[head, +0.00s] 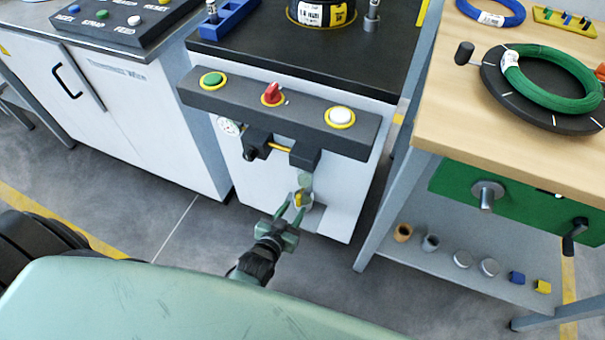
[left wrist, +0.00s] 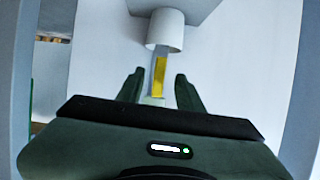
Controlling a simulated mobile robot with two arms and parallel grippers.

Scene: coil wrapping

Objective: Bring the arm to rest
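My left gripper (head: 294,207) is in front of the white cabinet (head: 262,187), below the dark control bar (head: 282,118). In the left wrist view the two fingers of this gripper (left wrist: 158,78) stand apart. A yellow strip on a grey piece (left wrist: 159,72) shows between them, with a gap on either side. It hangs below a white cylinder (left wrist: 165,31). In the head view a small yellow part (head: 301,198) shows at the fingertips. Whether the fingers touch anything there is unclear. My right gripper is not in view.
The bar has a green button (head: 212,79), a red knob (head: 272,95) and a white button (head: 340,116). A wooden bench (head: 450,110) at right holds a green coil (head: 550,98) on a black disc. Its lower shelf (head: 430,268) holds several small parts. Open floor (head: 180,225) lies at left.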

